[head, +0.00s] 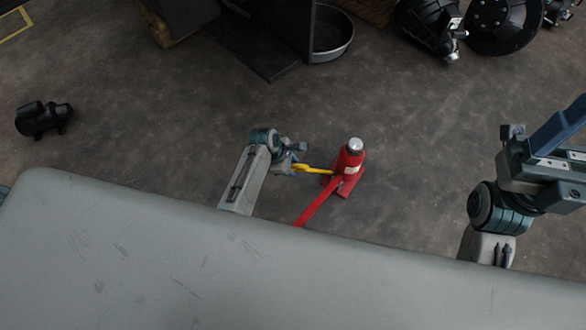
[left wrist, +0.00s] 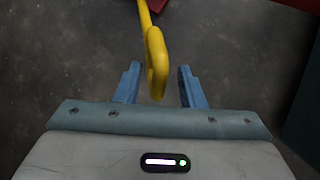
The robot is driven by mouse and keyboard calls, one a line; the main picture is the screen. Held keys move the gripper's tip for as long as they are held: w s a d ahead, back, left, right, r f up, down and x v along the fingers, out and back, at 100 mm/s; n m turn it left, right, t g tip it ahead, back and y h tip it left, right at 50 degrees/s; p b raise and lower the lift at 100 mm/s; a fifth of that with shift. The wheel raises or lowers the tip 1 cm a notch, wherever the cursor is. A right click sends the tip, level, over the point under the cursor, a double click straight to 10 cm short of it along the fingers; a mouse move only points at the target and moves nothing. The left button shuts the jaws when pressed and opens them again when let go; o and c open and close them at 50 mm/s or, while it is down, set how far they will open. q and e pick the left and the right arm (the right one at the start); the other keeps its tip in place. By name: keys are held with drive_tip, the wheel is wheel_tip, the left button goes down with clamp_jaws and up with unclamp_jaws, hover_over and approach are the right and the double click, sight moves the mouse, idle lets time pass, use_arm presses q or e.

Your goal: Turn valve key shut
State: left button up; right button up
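A red bottle jack (head: 351,160) with a silver top stands on the floor in the middle of the head view. A yellow valve key (head: 312,169) sticks out from its left side. My left gripper (head: 296,168) is at the key's outer end. In the left wrist view the looped end of the yellow key (left wrist: 156,62) lies between the two blue fingers of my left gripper (left wrist: 157,86). The fingers are apart, with a gap on both sides of the key. My right arm is at the right of the head view; its fingertips cannot be made out clearly.
A red handle (head: 317,204) slopes from the jack down to the left. A black object (head: 43,119) lies on the floor at the left. A metal pan (head: 333,36) and black machine parts (head: 503,22) are at the back. The floor around the jack is clear.

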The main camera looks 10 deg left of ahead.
use_arm(q)
drive_tip(key=shift+d+f, duration=0.2)
drive_tip(key=shift+f, duration=0.25)
drive_tip(key=shift+c, duration=0.3)
clamp_jaws()
